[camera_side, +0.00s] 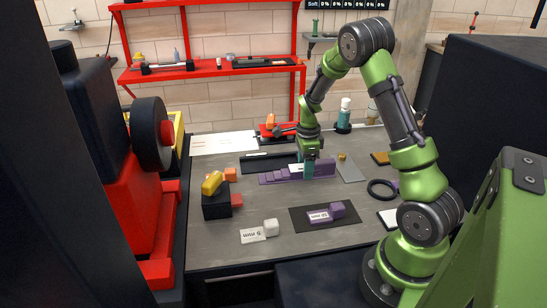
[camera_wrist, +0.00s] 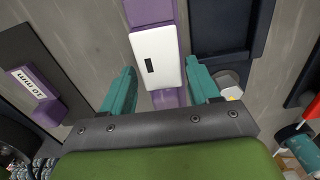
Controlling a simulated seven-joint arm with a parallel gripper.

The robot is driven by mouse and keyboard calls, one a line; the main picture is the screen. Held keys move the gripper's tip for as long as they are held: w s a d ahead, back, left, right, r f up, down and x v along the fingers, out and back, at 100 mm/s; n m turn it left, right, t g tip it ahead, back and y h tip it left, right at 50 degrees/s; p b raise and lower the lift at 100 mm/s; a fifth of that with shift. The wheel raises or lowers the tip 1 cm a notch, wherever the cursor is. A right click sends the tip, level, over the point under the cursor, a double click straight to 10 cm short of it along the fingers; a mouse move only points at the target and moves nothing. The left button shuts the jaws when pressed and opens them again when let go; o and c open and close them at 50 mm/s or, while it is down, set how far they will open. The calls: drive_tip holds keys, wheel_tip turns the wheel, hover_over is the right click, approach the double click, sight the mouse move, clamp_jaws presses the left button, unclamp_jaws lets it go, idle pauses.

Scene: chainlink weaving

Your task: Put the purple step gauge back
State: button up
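The purple step gauge (camera_side: 275,177) lies on the grey table, a long stepped bar with a white section. In the wrist view its white face (camera_wrist: 157,55) with a dark slot lies ahead of my gripper, with purple body beyond and below it. My gripper (camera_side: 308,171) is low over the gauge's right part. In the wrist view its teal fingers (camera_wrist: 161,80) are apart, one on each side of the gauge, with gaps visible. The gauge's right part is partly hidden behind the fingers in the side view.
A black tray (camera_side: 265,163) lies just behind the gauge. A dark mat (camera_side: 347,228) in front holds a labelled purple block (camera_side: 320,215). A white cube (camera_side: 271,227) with a label card, a black block (camera_side: 215,205) and a grey plate (camera_side: 350,170) stand around.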

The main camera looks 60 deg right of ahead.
drive_tip(key=shift+w+d+r, duration=0.1)
drive_tip(key=shift+d, duration=0.05)
wheel_tip(320, 180, up, 16)
drive_tip(key=s+a+r+n+t+y, duration=0.1)
drive_tip(key=a+r+n+t, duration=0.15)
drive_tip(key=a+n, duration=0.3)
drive_tip(key=s+a+r+n+t, duration=0.1)
drive_tip(key=s+a+r+n, duration=0.1)
drive_tip(key=a+r+n, duration=0.35)
drive_tip(key=s+a+n+t, duration=0.2)
drive_tip(key=s+a+n, duration=0.2)
drive_tip(key=a+n, duration=0.2)
drive_tip(key=s+a+f+n+t+y, duration=0.1)
drive_tip(key=s+a+n, duration=0.4)
drive_tip(key=a, duration=0.3)
drive_tip(key=shift+a+n+t, duration=0.25)
drive_tip(key=shift+n+t, duration=0.1)
drive_tip(key=shift+n, duration=0.35)
